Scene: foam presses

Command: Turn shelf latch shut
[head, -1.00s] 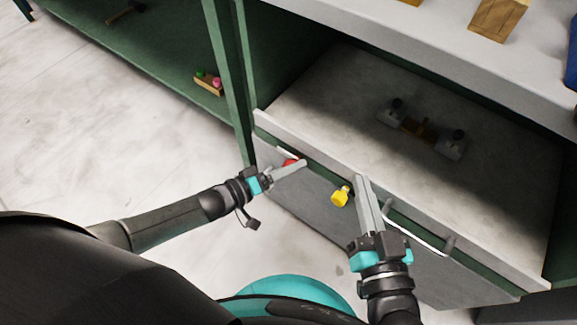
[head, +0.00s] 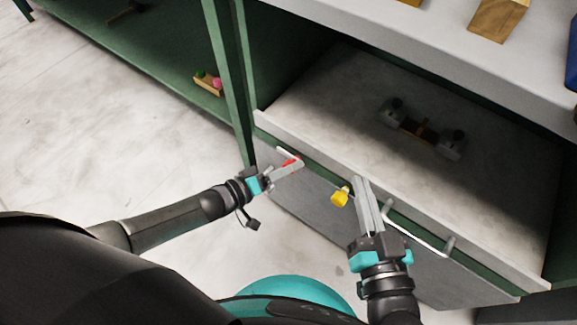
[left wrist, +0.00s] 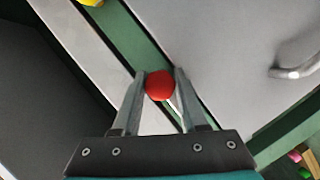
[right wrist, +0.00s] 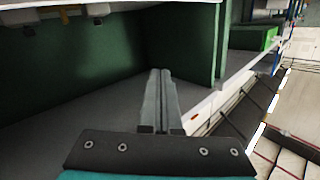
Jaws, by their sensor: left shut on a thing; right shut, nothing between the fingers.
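A red knob (head: 290,161) sits on the front of the pull-out shelf (head: 300,128), near its left end. My left gripper (head: 296,164) is at this knob, and the left wrist view shows the red knob (left wrist: 159,85) between its fingertips (left wrist: 159,80). A thin light-coloured bar shows just behind the knob; its exact angle is hard to tell. A yellow knob (head: 340,197) is further right on the same front. My right gripper (head: 361,180) is shut and empty, just right of the yellow knob, its fingertips close to the shelf's front edge.
A curved metal handle (head: 420,238) is on the shelf front, close to my right gripper. A grey bracketed part (head: 450,148) lies on the shelf. A green upright (head: 230,90) stands at left, with a small wooden block (head: 208,84) bearing coloured knobs beyond. The floor at left is clear.

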